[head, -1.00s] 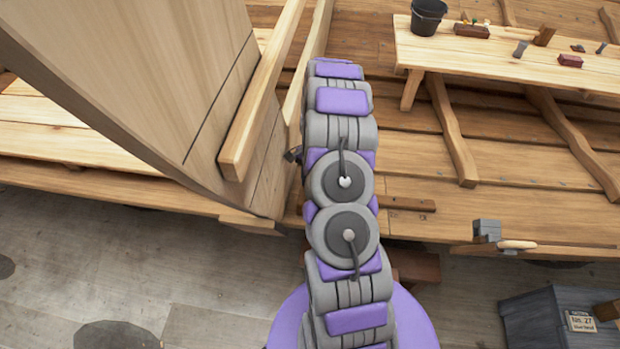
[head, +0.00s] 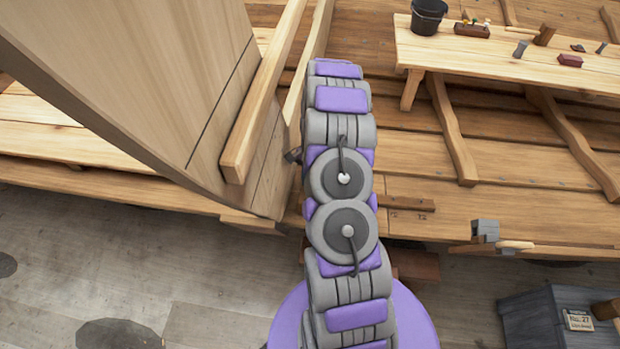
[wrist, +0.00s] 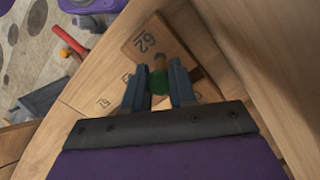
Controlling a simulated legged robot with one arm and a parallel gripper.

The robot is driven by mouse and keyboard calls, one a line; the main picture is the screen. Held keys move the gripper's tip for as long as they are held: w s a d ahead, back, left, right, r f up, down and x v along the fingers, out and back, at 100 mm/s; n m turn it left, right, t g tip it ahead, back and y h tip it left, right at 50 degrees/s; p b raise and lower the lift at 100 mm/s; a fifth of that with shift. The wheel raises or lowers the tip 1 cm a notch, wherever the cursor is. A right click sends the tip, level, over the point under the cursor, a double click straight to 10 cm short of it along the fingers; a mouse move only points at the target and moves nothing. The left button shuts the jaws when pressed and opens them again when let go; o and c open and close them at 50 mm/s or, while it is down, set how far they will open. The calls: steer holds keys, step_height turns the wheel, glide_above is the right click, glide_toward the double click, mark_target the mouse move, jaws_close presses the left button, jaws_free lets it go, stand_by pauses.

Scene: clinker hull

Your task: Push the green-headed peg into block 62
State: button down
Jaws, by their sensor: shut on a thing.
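My gripper (wrist: 159,72) is shut on the green-headed peg; its green head (wrist: 158,82) shows between the two dark fingers in the wrist view. Block 62 (wrist: 160,35), a wooden block with a dark "62" on its face, lies just beyond the fingertips, against the planking. The peg's shaft is hidden, so I cannot tell whether its tip touches the block or is in a hole. In the head view my own arm hides the gripper, the peg and the block.
Another number marks the wood (wrist: 103,103) left of the fingers. A red-handled tool (wrist: 70,42) lies farther left. In the head view, a bench (head: 500,50) carries a black bucket (head: 428,17) and small items. A grey crate (head: 540,318) stands at lower right.

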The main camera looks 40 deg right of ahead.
steer(key=shift+p+x, duration=0.35)
steer(key=shift+x, duration=0.9)
stand_by(0.8)
steer(key=c, duration=0.8)
jaws_free()
steer(key=shift+d, duration=0.1)
steer(key=shift+c, duration=0.2)
steer(key=p+v, duration=0.3)
steer(key=v, duration=0.5)
steer(key=shift+a, duration=0.25)
